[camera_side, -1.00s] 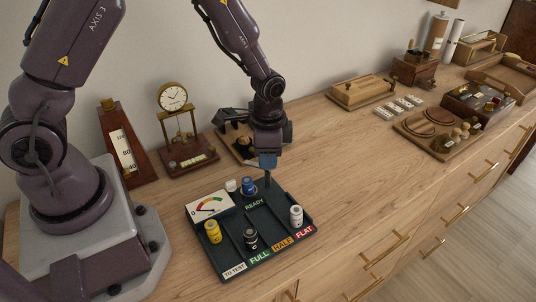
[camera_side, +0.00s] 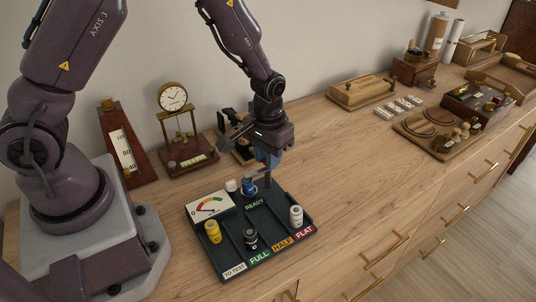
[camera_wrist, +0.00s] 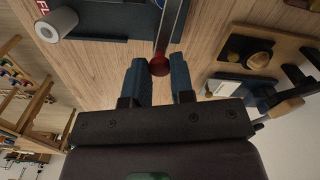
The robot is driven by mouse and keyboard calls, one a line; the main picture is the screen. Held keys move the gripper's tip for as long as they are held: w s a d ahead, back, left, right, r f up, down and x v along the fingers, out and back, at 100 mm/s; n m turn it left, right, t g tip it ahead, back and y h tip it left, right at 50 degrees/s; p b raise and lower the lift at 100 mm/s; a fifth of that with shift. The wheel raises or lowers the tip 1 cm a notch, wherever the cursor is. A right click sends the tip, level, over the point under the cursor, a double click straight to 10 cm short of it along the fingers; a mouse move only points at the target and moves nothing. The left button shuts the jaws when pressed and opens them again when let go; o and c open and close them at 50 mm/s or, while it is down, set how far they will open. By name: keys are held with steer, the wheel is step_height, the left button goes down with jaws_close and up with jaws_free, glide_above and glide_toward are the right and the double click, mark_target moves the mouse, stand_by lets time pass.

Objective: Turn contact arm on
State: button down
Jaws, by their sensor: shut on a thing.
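The battery tester tray (camera_side: 284,246) is dark, with a dial gauge (camera_side: 209,206) and lanes labelled TO TEST, FULL, HALF and FLAT. My gripper (camera_side: 266,168) is low over its back edge, beside the blue battery (camera_side: 249,187). In the wrist view, my gripper's blue fingers (camera_wrist: 160,70) are on either side of a red knob (camera_wrist: 159,66). The knob is at the end of a slim bar, seemingly the contact arm (camera_wrist: 172,25). The fingers hide the knob in the side view. Yellow (camera_side: 213,232), black (camera_side: 250,238) and white (camera_side: 296,215) batteries stand in the tray.
A brass clock (camera_side: 173,97) and a wooden metronome-like case (camera_side: 126,150) stand behind the tray. A wooden board with dark parts (camera_wrist: 248,53) lies close to my gripper.

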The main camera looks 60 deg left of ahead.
steer(key=shift+n, duration=0.6)
steer(key=c, duration=1)
jaws_free()
step_height(320, 180, up, 13)
